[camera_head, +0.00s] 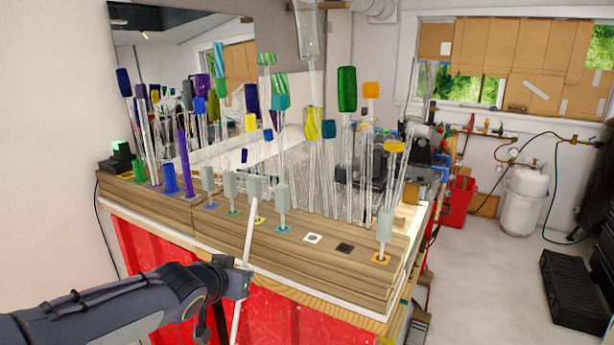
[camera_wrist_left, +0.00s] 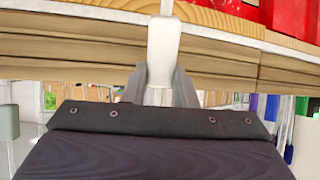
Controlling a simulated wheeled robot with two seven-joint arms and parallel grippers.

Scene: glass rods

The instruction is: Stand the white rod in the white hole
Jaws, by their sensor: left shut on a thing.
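The white rod (camera_head: 248,232) is long and thin, nearly upright with a slight tilt, its top leaning right. My left gripper (camera_head: 240,281) is shut on the white rod in front of the wooden block, and the rod extends above and below the fingers. In the left wrist view, the rod (camera_wrist_left: 163,45) stands between the gripper's fingers (camera_wrist_left: 158,88). My right gripper is not in view.
The wooden block (camera_head: 340,270) sits on a red-fronted bench. A black-marked hole (camera_head: 345,248) and an orange-marked hole holding a rod (camera_head: 385,225) lie to the right. Several glass rods with coloured ends crowd behind and left. Air in front of the block is clear.

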